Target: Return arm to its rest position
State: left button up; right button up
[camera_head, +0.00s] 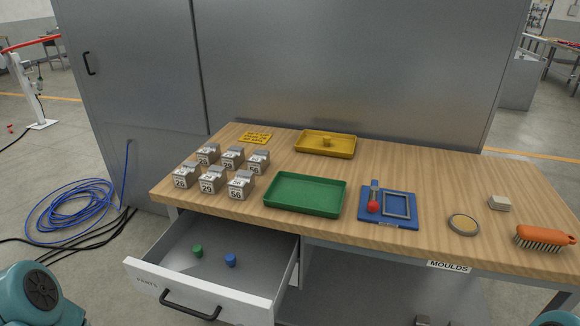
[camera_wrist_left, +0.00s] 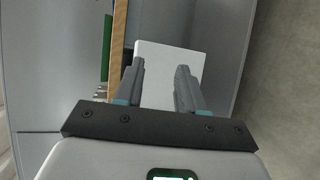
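My left gripper (camera_wrist_left: 159,78) shows in the left wrist view with its two fingers apart. I see nothing held between them. A pale flat surface (camera_wrist_left: 168,60) lies beyond the fingers; I cannot tell for sure what it is. In the head view only a teal part of my left arm shows at the lower left, and its gripper is out of sight. A small teal part of mine shows at the lower right corner; my right gripper is not in view.
The drawer (camera_head: 215,294) under the table (camera_head: 370,165) is pulled out, with a green piece (camera_head: 197,251) and a blue piece (camera_head: 231,260) inside. Number blocks, a green tray (camera_head: 305,194), a yellow tray (camera_head: 325,143), a blue fixture (camera_head: 388,206) and an orange brush (camera_head: 543,238) are on top.

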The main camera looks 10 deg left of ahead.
pick_arm(q)
jog(key=s+d+f+m+g+y+p, duration=0.2)
jog(key=s+d+f+m+g, duration=0.25)
jog(key=d+f+g, duration=0.5)
jog(key=s+a+f+m+g+y, duration=0.1)
jog(key=s+f+m+g+y, duration=0.1)
jog(key=s+m, duration=0.4)
notch_tip(320, 180, down, 2)
jog(key=shift+s+a+f+g, duration=0.2)
jog(key=shift+s+g, duration=0.35)
jog(key=shift+s, duration=0.45)
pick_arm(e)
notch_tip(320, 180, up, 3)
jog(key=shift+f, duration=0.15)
